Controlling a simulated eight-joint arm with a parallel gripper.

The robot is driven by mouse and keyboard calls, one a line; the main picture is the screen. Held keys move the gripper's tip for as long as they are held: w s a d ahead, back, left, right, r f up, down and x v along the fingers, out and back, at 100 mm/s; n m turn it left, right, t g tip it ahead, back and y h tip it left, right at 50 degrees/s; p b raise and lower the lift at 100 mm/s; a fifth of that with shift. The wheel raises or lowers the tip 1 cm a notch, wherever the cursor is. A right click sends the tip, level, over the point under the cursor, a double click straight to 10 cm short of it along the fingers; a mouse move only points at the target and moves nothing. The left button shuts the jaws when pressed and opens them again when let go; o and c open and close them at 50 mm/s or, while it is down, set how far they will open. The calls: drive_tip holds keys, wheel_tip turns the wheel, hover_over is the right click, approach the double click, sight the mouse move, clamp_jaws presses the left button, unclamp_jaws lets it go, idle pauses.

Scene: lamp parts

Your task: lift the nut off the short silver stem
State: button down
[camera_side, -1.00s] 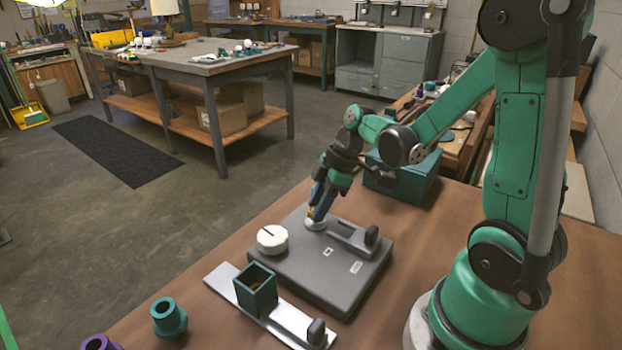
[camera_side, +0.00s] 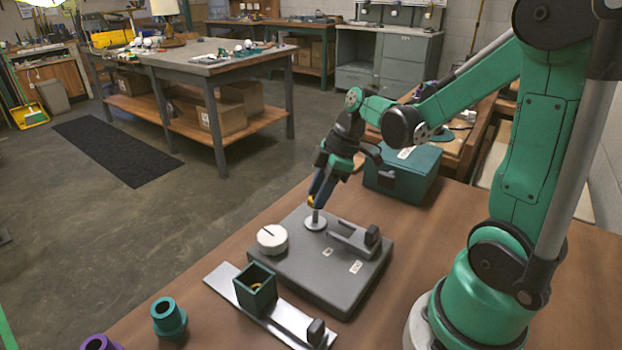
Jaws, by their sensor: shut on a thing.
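The short silver stem (camera_side: 316,216) stands upright on a round silver foot (camera_side: 315,224) on the grey block (camera_side: 318,272). My gripper (camera_side: 315,202) is just above the stem, pointing down with a slight tilt, its fingers shut. A small brass-yellow patch (camera_side: 310,201) shows at the fingertips; I take it to be the nut, mostly hidden by the fingers. The stem shows bare below the fingertips. I cannot tell whether the nut is fully clear of the stem's top.
A white round knob (camera_side: 272,239) sits left on the block, a dark post (camera_side: 372,235) on a bar at right. In front, a teal square cup (camera_side: 256,289) stands on a metal strip (camera_side: 221,283). A teal box (camera_side: 409,178) is behind. Teal (camera_side: 168,318) and purple (camera_side: 101,342) parts lie front left.

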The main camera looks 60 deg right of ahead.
drive_tip(key=shift+r, duration=0.6)
wheel_tip(320, 180, up, 4)
idle(0.4)
